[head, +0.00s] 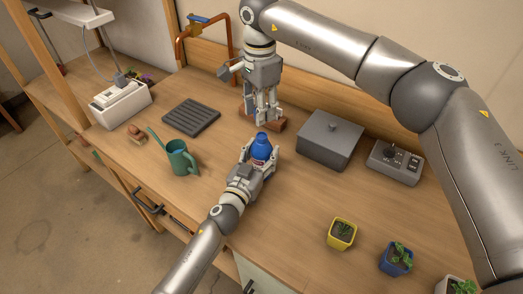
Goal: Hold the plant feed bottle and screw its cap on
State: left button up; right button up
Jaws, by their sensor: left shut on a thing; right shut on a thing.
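The plant feed bottle (261,150) is blue with a pale and red label and stands roughly upright on the bench, near the middle of the head view. My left gripper (262,158) comes from the lower left and is shut on the bottle's body, a finger on each side. My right gripper (264,121) points down just behind and above the bottle's blue top. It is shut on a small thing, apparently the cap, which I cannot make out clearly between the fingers. I cannot tell whether the cap touches the bottle's neck.
A brown block (279,126) lies behind the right gripper. A grey box (330,139) and a control box (394,163) stand to the right. A green watering can (180,160) and a dark slatted tray (191,117) are left. Potted plants, including a yellow pot (341,234), stand lower right.

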aim_at(261, 136)
jog(key=shift+f, duration=2.35)
jog(key=shift+f, duration=0.15)
jog(key=shift+f, duration=0.75)
jog(key=shift+f, duration=0.6)
